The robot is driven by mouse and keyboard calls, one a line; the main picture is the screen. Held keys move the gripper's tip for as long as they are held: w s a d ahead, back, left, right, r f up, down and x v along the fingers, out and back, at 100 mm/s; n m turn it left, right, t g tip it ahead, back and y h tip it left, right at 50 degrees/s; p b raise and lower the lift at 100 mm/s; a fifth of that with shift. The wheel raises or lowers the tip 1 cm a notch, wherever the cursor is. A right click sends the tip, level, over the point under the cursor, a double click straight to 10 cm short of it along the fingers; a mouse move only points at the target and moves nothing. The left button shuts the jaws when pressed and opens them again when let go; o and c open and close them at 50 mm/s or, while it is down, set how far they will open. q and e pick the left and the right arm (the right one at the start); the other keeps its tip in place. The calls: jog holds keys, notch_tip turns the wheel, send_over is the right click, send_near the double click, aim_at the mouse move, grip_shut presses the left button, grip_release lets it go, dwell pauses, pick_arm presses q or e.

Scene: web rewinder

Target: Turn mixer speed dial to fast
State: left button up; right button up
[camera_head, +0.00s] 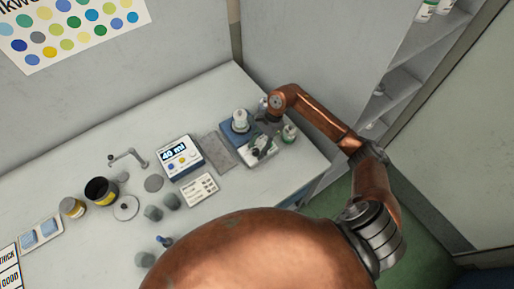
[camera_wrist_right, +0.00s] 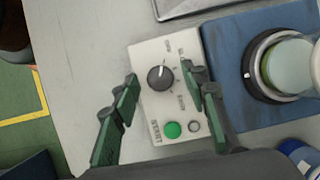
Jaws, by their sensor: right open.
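The mixer speed dial (camera_wrist_right: 160,77) is a dark round knob on a pale control panel (camera_wrist_right: 146,52) in the right wrist view. Its white pointer mark points roughly up in that picture; the small labels around it are too blurred to read surely. My right gripper (camera_wrist_right: 160,74) is open, with one green-padded finger on each side of the dial. No clear contact with the dial shows. In the head view my right gripper (camera_head: 266,134) is over the panel and hides much of it. My left gripper is not in view.
A green button (camera_wrist_right: 173,130) and a grey button (camera_wrist_right: 194,127) sit below the dial. A blue mixer base (camera_wrist_right: 226,60) with a round jar holder stands just right. In the head view, a "40 ml" display box (camera_head: 180,157) and several pots stand left on the bench (camera_head: 95,150).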

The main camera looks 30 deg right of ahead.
jog(key=shift+c, duration=0.3)
jog(key=shift+c, duration=0.8)
grip_shut()
